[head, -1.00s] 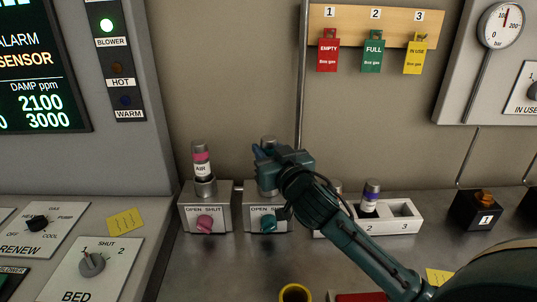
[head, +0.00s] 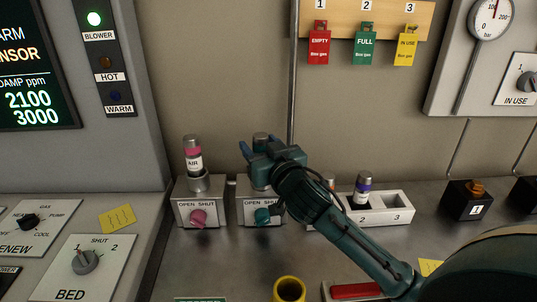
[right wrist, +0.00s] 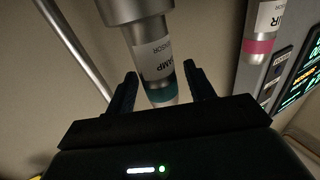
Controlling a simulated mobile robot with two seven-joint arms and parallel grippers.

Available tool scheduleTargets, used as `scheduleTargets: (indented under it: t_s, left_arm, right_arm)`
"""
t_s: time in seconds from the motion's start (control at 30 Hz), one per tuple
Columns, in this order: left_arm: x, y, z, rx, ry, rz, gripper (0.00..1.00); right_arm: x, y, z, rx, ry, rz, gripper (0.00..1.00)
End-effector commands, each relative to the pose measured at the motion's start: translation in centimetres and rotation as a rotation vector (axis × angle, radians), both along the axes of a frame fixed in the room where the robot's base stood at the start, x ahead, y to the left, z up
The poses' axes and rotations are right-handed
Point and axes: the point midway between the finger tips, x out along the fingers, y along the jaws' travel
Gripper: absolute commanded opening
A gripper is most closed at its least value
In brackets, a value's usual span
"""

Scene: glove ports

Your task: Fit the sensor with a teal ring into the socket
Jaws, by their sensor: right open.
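The sensor with a teal ring (right wrist: 155,60) stands upright in the collar of the right-hand grey socket box (head: 245,212), which has a teal knob (head: 262,215). Its grey cap (head: 261,137) shows above my gripper in the head view. In the right wrist view its label and teal ring show, with the wide grey collar (right wrist: 133,8) beyond. My right gripper (head: 257,150) is open, its two fingers apart on either side of the sensor near the ring. How deep the sensor sits is hard to tell. My left gripper is not in view.
A sensor with a pink ring (head: 193,155) stands in the left socket box (head: 181,212). A white numbered rack (head: 385,220) holds a purple-ringed sensor (head: 363,187). A yellow-rimmed cup (head: 289,289) stands in front. A vertical pipe (head: 294,80) runs behind my gripper.

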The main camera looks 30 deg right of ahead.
Motion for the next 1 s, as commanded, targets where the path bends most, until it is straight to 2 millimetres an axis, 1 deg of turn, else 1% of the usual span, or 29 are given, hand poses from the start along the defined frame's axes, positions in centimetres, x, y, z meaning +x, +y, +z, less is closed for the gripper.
scheduleTargets:
  t_s: [0.17,0.33,0.47,0.5,0.7,1.0]
  left_arm:
    - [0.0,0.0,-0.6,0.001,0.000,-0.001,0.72]
    - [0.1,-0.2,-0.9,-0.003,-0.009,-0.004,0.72]
    - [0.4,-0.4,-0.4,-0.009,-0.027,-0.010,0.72]
    - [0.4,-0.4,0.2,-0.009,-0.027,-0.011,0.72]
    - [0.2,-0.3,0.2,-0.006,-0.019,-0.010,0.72]
    - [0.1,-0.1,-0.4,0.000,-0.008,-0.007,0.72]
  right_arm:
    - [-2.7,0.2,-0.3,0.002,0.001,0.003,0.54]
    - [-6.7,0.4,-0.3,0.003,0.002,0.002,0.54]
    - [-9.5,0.6,-0.2,0.002,0.001,0.002,0.54]
    - [-9.9,0.6,0.0,0.002,0.004,0.001,0.54]
    - [-11.6,0.7,0.0,0.002,0.001,0.001,0.54]
    - [-11.9,0.7,0.0,0.001,-0.001,0.000,0.54]
